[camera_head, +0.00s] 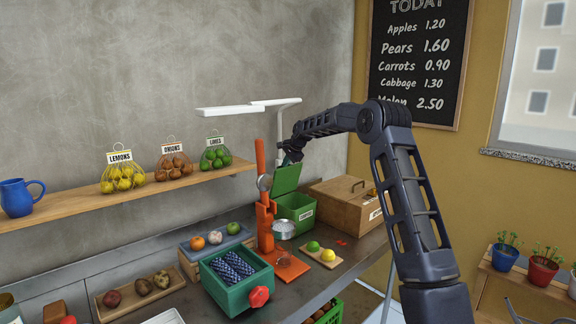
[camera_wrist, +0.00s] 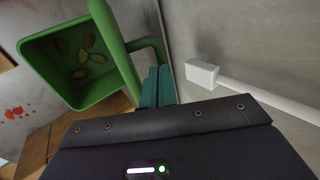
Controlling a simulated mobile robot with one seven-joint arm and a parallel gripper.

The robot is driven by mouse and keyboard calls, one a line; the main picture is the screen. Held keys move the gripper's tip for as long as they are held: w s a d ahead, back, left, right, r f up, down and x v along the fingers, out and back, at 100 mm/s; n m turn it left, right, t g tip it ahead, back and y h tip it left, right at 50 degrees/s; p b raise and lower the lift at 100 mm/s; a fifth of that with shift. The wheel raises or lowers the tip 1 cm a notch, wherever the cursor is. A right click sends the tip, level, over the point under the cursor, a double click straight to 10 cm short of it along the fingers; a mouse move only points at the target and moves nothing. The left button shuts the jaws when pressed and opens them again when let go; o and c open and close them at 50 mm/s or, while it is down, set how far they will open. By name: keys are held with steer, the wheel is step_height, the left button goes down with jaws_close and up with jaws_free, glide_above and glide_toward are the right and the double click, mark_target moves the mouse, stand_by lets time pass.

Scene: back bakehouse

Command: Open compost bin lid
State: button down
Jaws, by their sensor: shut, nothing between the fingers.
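The green compost bin (camera_head: 297,210) stands on the counter near the wall, with a white label on its front. Its green lid (camera_head: 286,179) stands raised and tilted up from the bin. In the wrist view the bin (camera_wrist: 35,75) is open, with several scraps visible inside, and the lid (camera_wrist: 117,52) shows nearly edge-on. A green handle (camera_wrist: 152,44) juts from the lid on the side away from the bin. My gripper (camera_head: 290,158) is at the lid's upper edge. Its teal fingers (camera_wrist: 158,86) are shut and empty, beside the lid and handle; whether they touch is unclear.
A wooden box (camera_head: 345,200) stands right of the bin. An orange lever device (camera_head: 265,215) stands to its left. A white lamp arm (camera_head: 262,104) reaches over the bin, and its end (camera_wrist: 203,74) is close in the wrist view. A small board (camera_head: 320,257) with fruit lies in front.

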steer(key=shift+w+a, duration=0.8)
steer(key=shift+a, duration=0.05)
steer(key=shift+w+a+f, duration=0.2)
steer(key=shift+w+a, duration=1.3)
steer(key=shift+w, duration=0.05)
